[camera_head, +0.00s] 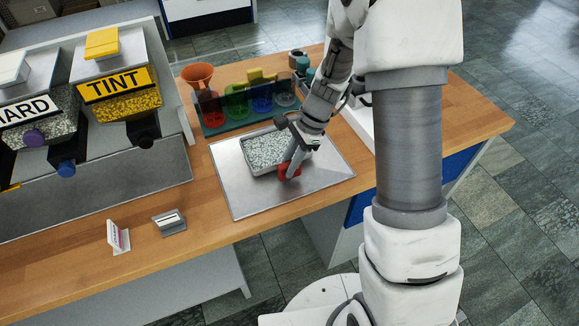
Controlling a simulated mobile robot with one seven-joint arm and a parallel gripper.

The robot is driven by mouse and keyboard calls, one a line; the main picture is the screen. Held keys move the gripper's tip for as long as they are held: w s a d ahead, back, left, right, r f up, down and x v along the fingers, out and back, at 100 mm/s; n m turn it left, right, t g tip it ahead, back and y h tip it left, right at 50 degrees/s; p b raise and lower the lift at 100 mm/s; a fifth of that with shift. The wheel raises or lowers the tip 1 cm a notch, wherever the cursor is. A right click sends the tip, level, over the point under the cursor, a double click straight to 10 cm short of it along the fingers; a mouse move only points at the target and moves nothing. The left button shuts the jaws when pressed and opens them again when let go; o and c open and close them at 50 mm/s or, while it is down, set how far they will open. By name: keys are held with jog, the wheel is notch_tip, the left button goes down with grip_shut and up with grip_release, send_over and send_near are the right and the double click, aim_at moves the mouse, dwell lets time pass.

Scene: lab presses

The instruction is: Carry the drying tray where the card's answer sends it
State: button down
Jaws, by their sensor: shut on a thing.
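The drying tray (251,170) is a shallow metal tray filled with pale granules. It is over a grey metal plate (245,203) on the wooden bench; I cannot tell whether it touches the plate. My gripper (289,168) is shut at the tray's right front side, where a red part shows, likely its handle. A small white card (116,236) with a pink mark stands on the bench at front left, its text too small to read. Beside it is a small grey holder (170,222) with a white label strip.
Two dispensers stand at left, one labelled "TINT" (112,86) with yellow granules, the other ending in "ARD" (25,109). A rack (211,127) with an orange funnel and coloured flasks is behind the plate. Bench right (450,115) is clear.

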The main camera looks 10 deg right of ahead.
jog(key=shift+f, duration=0.65)
jog(key=shift+f, duration=0.15)
jog(key=c, duration=0.7)
grip_release()
